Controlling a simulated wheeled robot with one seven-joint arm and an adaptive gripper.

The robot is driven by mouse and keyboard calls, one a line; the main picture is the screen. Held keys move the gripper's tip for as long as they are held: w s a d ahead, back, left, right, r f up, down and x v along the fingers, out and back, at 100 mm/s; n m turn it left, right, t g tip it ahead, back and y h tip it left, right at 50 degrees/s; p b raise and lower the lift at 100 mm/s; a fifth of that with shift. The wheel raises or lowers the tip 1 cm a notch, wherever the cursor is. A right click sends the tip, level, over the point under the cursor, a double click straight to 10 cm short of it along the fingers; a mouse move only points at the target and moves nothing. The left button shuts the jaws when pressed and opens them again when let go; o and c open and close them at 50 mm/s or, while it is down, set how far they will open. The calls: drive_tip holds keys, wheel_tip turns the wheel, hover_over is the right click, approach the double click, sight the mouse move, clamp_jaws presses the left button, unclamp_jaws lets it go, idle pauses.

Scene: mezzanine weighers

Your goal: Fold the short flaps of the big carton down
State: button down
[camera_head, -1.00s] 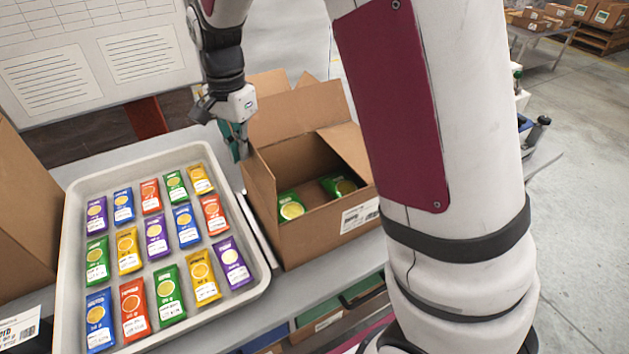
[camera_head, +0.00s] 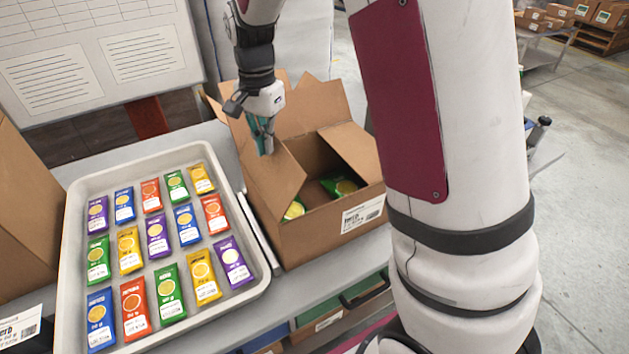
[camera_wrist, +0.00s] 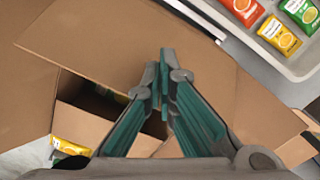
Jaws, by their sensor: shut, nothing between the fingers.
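The big carton (camera_head: 320,236) is an open brown box on the grey table, holding green packets (camera_head: 340,186). Its left short flap (camera_head: 274,178) leans inward over the opening and covers part of it. Its right short flap (camera_head: 352,152) slopes inward from the right side. The long back flap (camera_head: 308,108) stands up. My gripper (camera_head: 265,148) is shut and empty, pointing down at the upper part of the left flap. In the wrist view my gripper (camera_wrist: 165,100) lies in front of the brown flap (camera_wrist: 95,45); I cannot tell whether they touch.
A grey tray (camera_head: 70,245) with rows of colored packets stands just left of the carton. Another brown carton (camera_head: 28,215) is at the far left. A white board with printed sheets (camera_head: 100,50) stands behind the tray.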

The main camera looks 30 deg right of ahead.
drive_tip(key=shift+d+f, duration=0.2)
drive_tip(key=shift+d, duration=0.35)
drive_tip(key=shift+d+f, duration=0.2)
drive_tip(key=shift+d, duration=0.3)
drive_tip(key=shift+d+f+b, duration=0.35)
drive_tip(key=shift+d+f, duration=1.05)
drive_tip(key=shift+d, duration=0.1)
drive_tip(key=shift+d+f+b, duration=0.2)
drive_tip(key=shift+d+f, duration=0.2)
drive_tip(key=shift+f, duration=0.35)
drive_tip(key=shift+d+f+b, duration=0.15)
drive_tip(key=shift+d+f, duration=0.2)
drive_tip(key=shift+f, duration=0.55)
